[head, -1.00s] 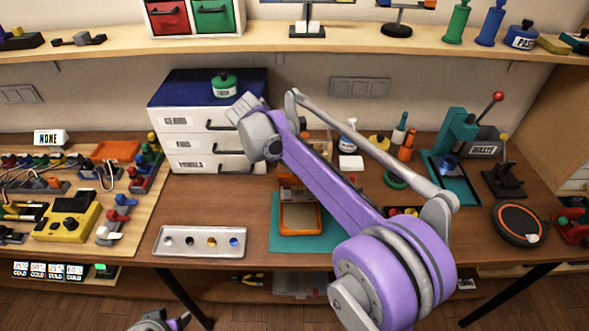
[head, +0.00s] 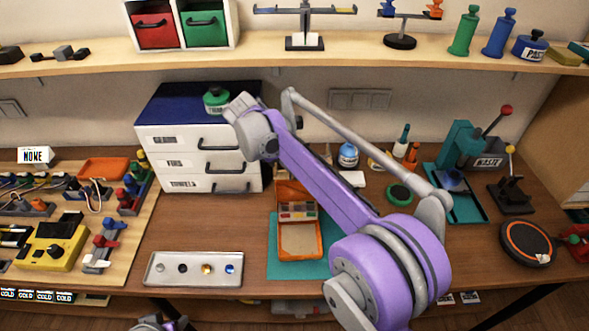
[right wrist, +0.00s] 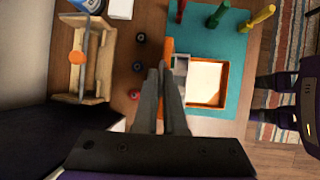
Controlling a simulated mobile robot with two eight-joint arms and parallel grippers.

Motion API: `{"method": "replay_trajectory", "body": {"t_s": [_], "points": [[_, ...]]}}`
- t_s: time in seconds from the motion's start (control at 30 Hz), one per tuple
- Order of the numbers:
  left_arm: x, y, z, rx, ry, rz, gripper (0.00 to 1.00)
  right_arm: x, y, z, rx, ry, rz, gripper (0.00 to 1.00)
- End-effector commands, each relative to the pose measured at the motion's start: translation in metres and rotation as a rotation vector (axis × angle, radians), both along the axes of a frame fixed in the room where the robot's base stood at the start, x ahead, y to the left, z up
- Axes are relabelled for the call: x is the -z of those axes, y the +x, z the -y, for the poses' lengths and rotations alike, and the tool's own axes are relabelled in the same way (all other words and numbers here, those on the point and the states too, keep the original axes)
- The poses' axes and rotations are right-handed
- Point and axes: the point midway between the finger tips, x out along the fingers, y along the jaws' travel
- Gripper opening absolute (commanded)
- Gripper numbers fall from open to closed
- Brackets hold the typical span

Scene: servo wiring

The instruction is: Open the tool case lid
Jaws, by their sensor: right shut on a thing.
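The orange tool case (head: 301,257) lies on a teal mat (head: 268,262) in the head view. Its pale inside and a row of small compartments show, and its lid (head: 292,190) stands up at the far side. In the right wrist view the open tray (right wrist: 223,102) lies right of the lid (right wrist: 168,46), seen nearly edge-on. My right gripper (right wrist: 165,72) is shut on the lid's edge. In the head view my purple right arm hides this gripper.
A white drawer unit (head: 200,162) stands behind on the left. A metal tray with several round parts (head: 194,283) lies left of the mat. Bottles, a green disc (head: 399,194) and a teal press (head: 455,160) stand to the right. A shelf (head: 330,60) runs above.

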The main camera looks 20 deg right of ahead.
Motion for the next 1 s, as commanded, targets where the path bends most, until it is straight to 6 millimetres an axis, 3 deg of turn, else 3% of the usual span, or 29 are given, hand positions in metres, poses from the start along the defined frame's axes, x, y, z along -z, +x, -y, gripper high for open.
{"method": "replay_trajectory", "body": {"t_s": [0.23, 0.27, 0.4, 0.77, 1.0], "points": [[0.000, 0.000, 0.000, 0.000, 0.000, 0.000, 0.50, -0.001, 0.000, 0.000, 0.000, -0.001, 0.002, 0.00], [0.000, 0.000, 0.000, 0.000, 0.000, 0.000, 0.50, -0.001, 0.000, 0.001, 0.000, -0.001, 0.002, 0.13], [0.000, 0.000, 0.000, 0.000, 0.000, 0.000, 0.50, -0.001, 0.000, 0.001, 0.001, -0.002, 0.001, 0.37], [-0.001, 0.000, 0.000, 0.000, 0.000, 0.001, 0.50, -0.005, 0.001, -0.002, 0.000, -0.001, 0.001, 0.37], [-0.005, 0.002, 0.000, 0.000, 0.000, 0.004, 0.50, -0.041, 0.002, -0.022, -0.002, -0.001, 0.001, 0.37]]}}
